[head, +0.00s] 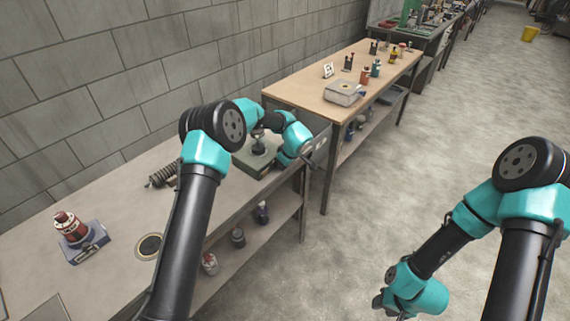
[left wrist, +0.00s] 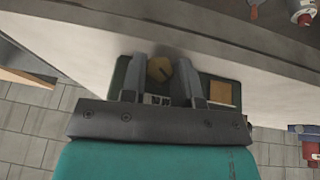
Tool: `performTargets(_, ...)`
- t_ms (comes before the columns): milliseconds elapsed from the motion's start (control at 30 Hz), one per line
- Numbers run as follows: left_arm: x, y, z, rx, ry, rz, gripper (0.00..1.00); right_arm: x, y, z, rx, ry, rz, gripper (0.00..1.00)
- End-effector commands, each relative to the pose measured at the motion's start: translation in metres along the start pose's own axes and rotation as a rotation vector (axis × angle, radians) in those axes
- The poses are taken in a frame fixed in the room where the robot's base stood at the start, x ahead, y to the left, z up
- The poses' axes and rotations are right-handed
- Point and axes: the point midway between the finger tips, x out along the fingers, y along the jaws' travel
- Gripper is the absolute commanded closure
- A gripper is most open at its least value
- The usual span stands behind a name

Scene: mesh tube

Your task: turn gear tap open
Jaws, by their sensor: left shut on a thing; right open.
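A green-edged base (head: 243,160) sits at the far end of the near bench, with a dark upright fitting (head: 258,143) on it. In the left wrist view the green plate (left wrist: 213,80) carries a round brass-coloured knob (left wrist: 159,68), which I take for the tap. My left gripper (left wrist: 161,78) has its two fingers on either side of this knob and is shut on it. The knob's opening angle cannot be read. In the head view my left wrist hides the fingertips. My right gripper (head: 384,303) hangs low over the floor, open and away from the bench.
Jars (head: 238,238) stand on the lower shelf. A second table (head: 300,93) holds a grey box (head: 343,92).

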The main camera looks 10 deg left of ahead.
Motion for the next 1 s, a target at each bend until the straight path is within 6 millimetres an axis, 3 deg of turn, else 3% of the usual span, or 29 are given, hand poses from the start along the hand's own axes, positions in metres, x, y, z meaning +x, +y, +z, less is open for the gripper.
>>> performTargets(767,0.0,-0.0015,0.0002,-0.047,-0.001,0.115,0.95,0.0,0.0,0.0,0.0,0.0,0.0,0.57)
performTargets(800,0.0,-0.0015,0.0003,-0.047,-0.001,0.115,0.7,0.0,0.0,0.0,0.0,0.0,0.0,0.57)
performTargets(1000,0.0001,-0.0016,0.0003,-0.047,-0.001,0.115,0.51,0.0,0.0,0.0,0.0,0.0,0.0,0.57)
